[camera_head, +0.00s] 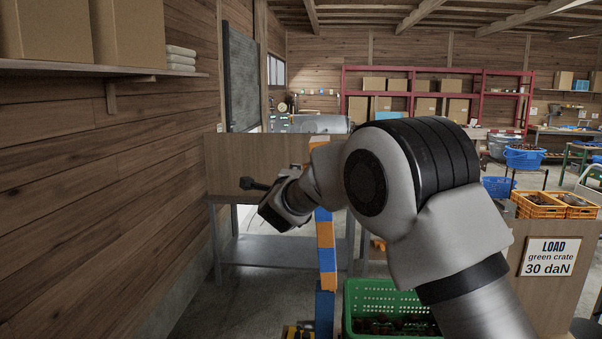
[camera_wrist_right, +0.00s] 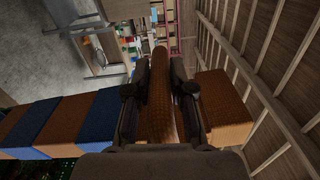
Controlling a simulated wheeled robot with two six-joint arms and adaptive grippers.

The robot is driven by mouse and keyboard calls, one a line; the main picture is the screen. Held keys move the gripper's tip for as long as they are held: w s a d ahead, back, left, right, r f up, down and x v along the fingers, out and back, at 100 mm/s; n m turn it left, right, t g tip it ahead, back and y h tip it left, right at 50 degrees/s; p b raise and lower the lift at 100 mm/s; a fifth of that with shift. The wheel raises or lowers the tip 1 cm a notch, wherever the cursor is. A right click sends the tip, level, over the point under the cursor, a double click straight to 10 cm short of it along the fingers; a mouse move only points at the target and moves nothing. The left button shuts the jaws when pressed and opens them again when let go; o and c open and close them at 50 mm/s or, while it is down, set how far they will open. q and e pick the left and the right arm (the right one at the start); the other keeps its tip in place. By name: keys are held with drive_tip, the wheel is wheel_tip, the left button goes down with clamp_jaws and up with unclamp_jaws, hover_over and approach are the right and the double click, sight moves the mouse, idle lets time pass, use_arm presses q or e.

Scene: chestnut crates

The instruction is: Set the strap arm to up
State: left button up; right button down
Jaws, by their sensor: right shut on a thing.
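An upright post or arm banded in orange and blue (camera_head: 326,250), seemingly the strap arm, stands in the head view, partly hidden by my right arm. In the right wrist view the banded arm (camera_wrist_right: 50,125) runs across the picture, with its orange end block (camera_wrist_right: 225,105) to the right. My right gripper (camera_wrist_right: 160,95) is shut on a brown, rounded, textured grip (camera_wrist_right: 161,65), with one finger on each side of it. How the grip joins the banded arm is hidden. In the head view my right wrist is left of the banded arm. My left gripper is out of view.
A green crate (camera_head: 390,287) with dark contents stands right of the banded arm's foot. A board with a load sign (camera_head: 551,257) is at the right. A grey metal table (camera_head: 275,250) stands behind, and a wooden wall (camera_head: 95,200) closes the left side.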

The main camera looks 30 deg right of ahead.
drive_tip(key=shift+w+a+f, duration=0.15)
drive_tip(key=shift+w+a, duration=0.05)
drive_tip(key=shift+a, duration=0.1)
drive_tip(key=c, duration=1)
unclamp_jaws()
drive_tip(key=shift+d+f, duration=0.1)
drive_tip(key=v, duration=1.2)
drive_tip(key=shift+d, duration=0.15)
